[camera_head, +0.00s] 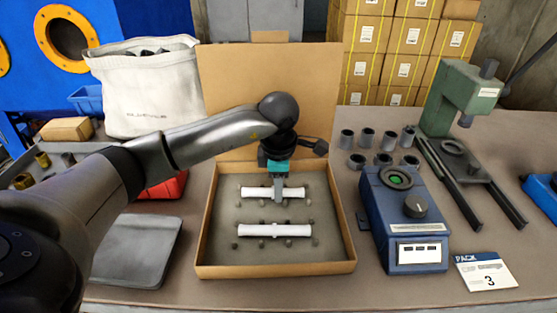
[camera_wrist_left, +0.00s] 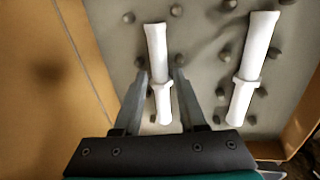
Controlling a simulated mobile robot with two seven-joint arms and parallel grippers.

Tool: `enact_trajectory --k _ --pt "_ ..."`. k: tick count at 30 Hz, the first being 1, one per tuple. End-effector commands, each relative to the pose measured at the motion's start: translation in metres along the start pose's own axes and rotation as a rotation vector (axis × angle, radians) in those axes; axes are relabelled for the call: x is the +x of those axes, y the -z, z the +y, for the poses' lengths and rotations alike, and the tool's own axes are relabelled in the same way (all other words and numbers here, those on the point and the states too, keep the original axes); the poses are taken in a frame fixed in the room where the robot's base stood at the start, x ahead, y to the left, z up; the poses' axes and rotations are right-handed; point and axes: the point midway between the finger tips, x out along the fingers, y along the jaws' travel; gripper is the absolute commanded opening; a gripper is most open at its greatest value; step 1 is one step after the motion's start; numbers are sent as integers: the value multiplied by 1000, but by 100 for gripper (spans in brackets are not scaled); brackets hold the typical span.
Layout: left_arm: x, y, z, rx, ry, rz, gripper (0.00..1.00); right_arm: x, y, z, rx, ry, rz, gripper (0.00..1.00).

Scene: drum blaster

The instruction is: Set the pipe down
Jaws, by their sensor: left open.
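Two white pipes, each with a collar at its middle, lie in an open cardboard box (camera_head: 205,232) with a grey pegged insert. The far pipe (camera_head: 259,193) lies across the box below my left gripper (camera_head: 278,190). The near pipe (camera_head: 274,230) lies parallel to it, closer to the box front. In the left wrist view, the far pipe (camera_wrist_left: 157,50) runs between the two fingers of my left gripper (camera_wrist_left: 163,75), which is open. The near pipe (camera_wrist_left: 251,55) is to the right, clear of the fingers. The gripper hides part of the far pipe in the head view. My right gripper is not in view.
A blue device (camera_head: 401,225) with a knob stands right of the box, near a PACK card (camera_head: 485,270). Several dark cylinders (camera_head: 367,137) and a green press (camera_head: 450,95) stand behind. A white bag (camera_head: 150,85) and grey tray (camera_head: 137,250) are left.

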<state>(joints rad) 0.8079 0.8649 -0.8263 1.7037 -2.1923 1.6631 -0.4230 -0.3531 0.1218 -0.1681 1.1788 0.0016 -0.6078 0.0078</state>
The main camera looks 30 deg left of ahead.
Motion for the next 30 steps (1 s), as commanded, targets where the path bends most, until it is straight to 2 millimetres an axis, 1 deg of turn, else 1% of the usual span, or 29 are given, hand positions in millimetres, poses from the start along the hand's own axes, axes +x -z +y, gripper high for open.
enact_trajectory --k 1,3,9,18,24,30 --pt "-9 0 1 0 -3 -1 41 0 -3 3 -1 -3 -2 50" --pt "-19 0 1 1 -3 -1 41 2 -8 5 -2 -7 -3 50" --pt "-49 0 2 0 -5 -2 41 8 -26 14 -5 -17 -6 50" --pt "-92 0 2 -1 -4 -2 41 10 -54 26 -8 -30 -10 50" --pt "-109 0 1 -1 -3 -1 41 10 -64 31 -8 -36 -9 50" --pt "-113 0 1 -1 -2 0 41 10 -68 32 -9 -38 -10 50"
